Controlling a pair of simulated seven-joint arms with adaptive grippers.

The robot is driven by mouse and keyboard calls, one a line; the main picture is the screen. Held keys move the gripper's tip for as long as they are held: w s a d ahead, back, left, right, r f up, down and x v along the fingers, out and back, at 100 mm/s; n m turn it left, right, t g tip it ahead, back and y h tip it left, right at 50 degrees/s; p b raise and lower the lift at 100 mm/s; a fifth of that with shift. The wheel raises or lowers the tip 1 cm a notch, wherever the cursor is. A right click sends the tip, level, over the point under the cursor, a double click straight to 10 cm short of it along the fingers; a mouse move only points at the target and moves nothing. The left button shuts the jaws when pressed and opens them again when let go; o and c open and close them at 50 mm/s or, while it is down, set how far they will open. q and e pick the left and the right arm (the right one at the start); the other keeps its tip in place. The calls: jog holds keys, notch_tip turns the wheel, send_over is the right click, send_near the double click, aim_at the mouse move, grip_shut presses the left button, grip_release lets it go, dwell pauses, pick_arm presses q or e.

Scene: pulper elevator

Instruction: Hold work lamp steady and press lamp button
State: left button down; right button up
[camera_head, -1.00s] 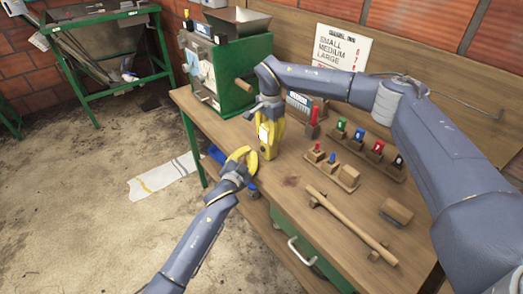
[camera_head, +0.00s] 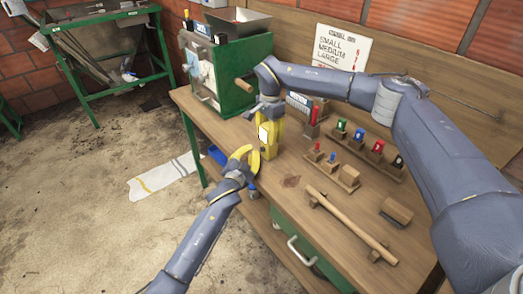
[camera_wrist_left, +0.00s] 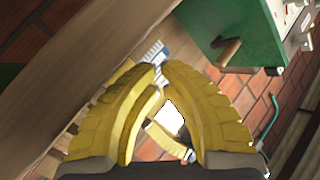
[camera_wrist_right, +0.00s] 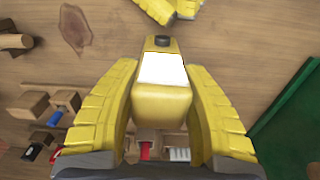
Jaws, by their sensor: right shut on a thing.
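The work lamp (camera_head: 266,150) is a yellow block with a glowing white panel. It is upright over the bench near its front edge. My right gripper (camera_head: 271,118) is shut on it from above and behind. In the right wrist view the lamp (camera_wrist_right: 162,100) sits between both fingers, with a small dark button (camera_wrist_right: 162,40) at its end beyond the panel. My left gripper (camera_head: 252,158) is just left of the lamp, empty, its fingertips nearly together. The left wrist view shows the left gripper (camera_wrist_left: 160,66) with the lamp's white panel (camera_wrist_left: 171,118) partly hidden behind the fingers.
Small wooden blocks with coloured pegs (camera_head: 372,152) stand on the bench (camera_head: 290,205). A wooden-handled tool (camera_head: 350,224) lies at the front. A green machine (camera_head: 240,70) stands at the back left. A sign (camera_head: 342,47) is behind. Open floor lies to the left.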

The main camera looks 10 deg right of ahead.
pick_arm(q)
jog(key=shift+d, duration=0.15)
dwell(0.8)
jog(key=shift+w+d, duration=0.15)
jog(key=shift+d, duration=0.1)
jog(key=shift+w+d, duration=0.2)
jog(key=shift+d, duration=0.3)
dwell(1.1)
jog(key=shift+a, duration=0.15)
jog(key=shift+s+a, duration=0.35)
jog(key=shift+a, duration=0.35)
jog(key=shift+a, duration=0.1)
jog(key=shift+s+a, duration=0.3)
jog(key=shift+a, duration=0.45)
jog(key=shift+s+a, duration=0.35)
jog(key=shift+a, duration=0.4)
jog(key=shift+s+a, duration=0.3)
jog(key=shift+a, duration=0.45)
